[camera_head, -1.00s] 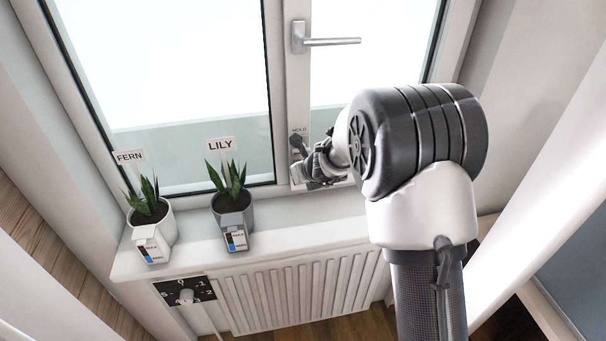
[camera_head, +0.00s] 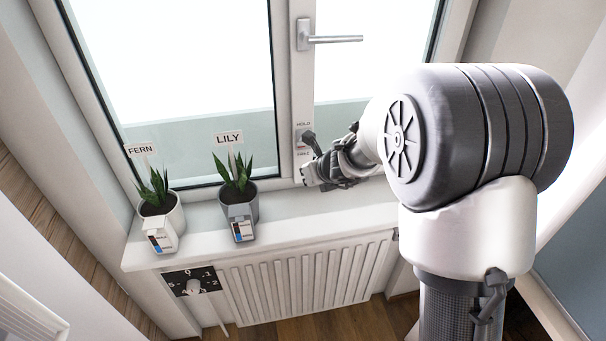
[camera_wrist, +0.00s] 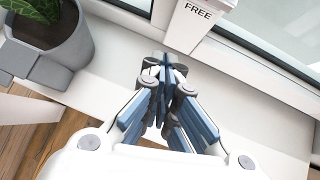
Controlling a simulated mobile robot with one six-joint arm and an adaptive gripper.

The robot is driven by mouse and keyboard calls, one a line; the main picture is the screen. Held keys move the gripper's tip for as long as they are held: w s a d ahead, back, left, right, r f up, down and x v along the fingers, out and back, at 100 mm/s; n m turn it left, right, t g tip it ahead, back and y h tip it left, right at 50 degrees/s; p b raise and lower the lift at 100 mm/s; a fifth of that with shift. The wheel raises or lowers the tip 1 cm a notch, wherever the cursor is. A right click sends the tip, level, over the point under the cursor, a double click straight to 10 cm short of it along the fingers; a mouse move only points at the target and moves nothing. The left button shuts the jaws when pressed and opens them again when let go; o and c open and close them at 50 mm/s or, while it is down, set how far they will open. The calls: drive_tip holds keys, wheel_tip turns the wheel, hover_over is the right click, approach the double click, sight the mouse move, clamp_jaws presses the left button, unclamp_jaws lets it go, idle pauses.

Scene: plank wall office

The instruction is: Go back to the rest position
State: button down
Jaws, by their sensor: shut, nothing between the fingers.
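My gripper (camera_head: 312,174) is over the right part of the window sill, in front of the window's middle post. In the wrist view the fingers of my gripper (camera_wrist: 166,68) are closed together with nothing between them, above the white sill. A small switch with a dark lever (camera_head: 308,137) is on the post, just above and beside my gripper, with a label reading "HOLD" over it. Its lower label, "FREE" (camera_wrist: 199,11), shows at the top of the wrist view. I cannot tell whether the fingers touch anything.
Two potted plants, labelled FERN (camera_head: 160,207) and LILY (camera_head: 237,192), stand on the sill (camera_head: 290,215) to the left. A radiator (camera_head: 310,280) with a dial (camera_head: 192,284) is below. A window handle (camera_head: 330,39) is above. The grey pot (camera_wrist: 55,50) is near my gripper's left.

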drive_tip(key=v, duration=0.4)
drive_tip(key=shift+s+a+p, duration=0.1)
drive_tip(key=shift+a+p, duration=0.25)
drive_tip(key=s+a+r+n+g+y, duration=0.1)
drive_tip(key=s+a+r+n, duration=0.1)
drive_tip(key=s+r+n, duration=0.55)
drive_tip(key=s+a+r+n+g+y, duration=0.15)
drive_tip(key=s+r+n, duration=0.35)
drive_tip(key=s+n, duration=0.55)
drive_tip(key=s+d+n+h, duration=0.1)
drive_tip(key=s+d+n, duration=0.2)
drive_tip(key=s, duration=0.3)
drive_tip(key=s+d+f+n+g+h, duration=0.1)
drive_tip(key=s+d+n+h, duration=0.1)
drive_tip(key=s+d+n, duration=0.2)
drive_tip(key=s+d+f+n+h, duration=0.1)
drive_tip(key=s+d+n+h, duration=0.1)
drive_tip(key=s+n, duration=0.5)
drive_tip(key=shift+s+d+f, duration=0.25)
drive_tip(key=shift+s+d, duration=0.5)
drive_tip(key=shift+d, duration=0.1)
drive_tip(key=c, duration=2.3)
unclamp_jaws()
drive_tip(key=shift+h, duration=0.25)
